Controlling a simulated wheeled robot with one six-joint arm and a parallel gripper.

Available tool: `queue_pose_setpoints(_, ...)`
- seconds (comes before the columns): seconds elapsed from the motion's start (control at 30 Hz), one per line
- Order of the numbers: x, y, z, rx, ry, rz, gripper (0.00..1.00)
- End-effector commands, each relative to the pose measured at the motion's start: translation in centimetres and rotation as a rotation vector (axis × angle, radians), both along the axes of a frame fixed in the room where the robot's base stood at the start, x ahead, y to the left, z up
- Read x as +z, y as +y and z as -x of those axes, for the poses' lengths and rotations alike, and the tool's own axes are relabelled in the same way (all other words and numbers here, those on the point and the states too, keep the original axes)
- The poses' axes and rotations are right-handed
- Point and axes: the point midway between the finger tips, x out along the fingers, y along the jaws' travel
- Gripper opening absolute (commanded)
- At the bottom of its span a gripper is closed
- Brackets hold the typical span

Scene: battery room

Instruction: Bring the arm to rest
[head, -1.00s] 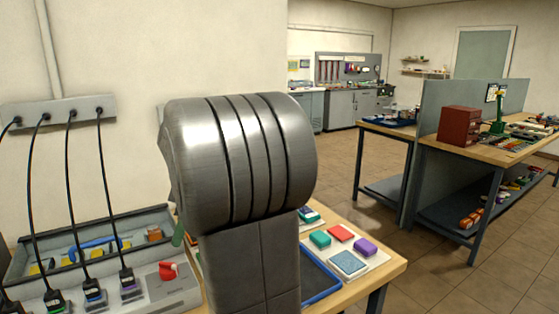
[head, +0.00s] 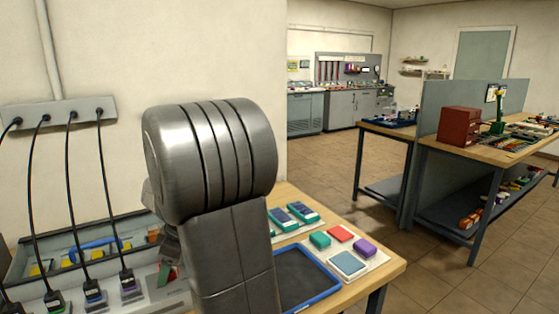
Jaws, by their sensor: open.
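My arm fills the middle of the head view, a grey metal link with a ribbed, rounded joint at its top. It stands in front of the wooden workbench (head: 385,273) and hides part of it. My gripper does not show; I cannot see its jaws or anything at them.
A charging station (head: 165,292) with several black cables stands left of my arm. A blue-rimmed tray (head: 322,293) lies to the right, beside a white mat (head: 372,262) with coloured blocks. Another bench (head: 440,147) stands far right; the floor (head: 430,285) between is clear.

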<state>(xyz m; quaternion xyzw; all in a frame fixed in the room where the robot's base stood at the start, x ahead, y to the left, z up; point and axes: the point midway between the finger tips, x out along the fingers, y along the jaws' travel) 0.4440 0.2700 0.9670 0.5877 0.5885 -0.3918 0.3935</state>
Motion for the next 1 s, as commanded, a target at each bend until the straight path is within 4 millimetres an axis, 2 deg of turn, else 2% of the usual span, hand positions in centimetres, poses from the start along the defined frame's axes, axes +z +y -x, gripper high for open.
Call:
queue_pose_setpoints(0.4, 0.21, 0.04, 0.24, -0.293, 0.000, 0.001, 0.64)
queue_pose_setpoints(1.0, 0.06, 0.12, 0.42, -0.629, 0.001, 0.000, 0.64)
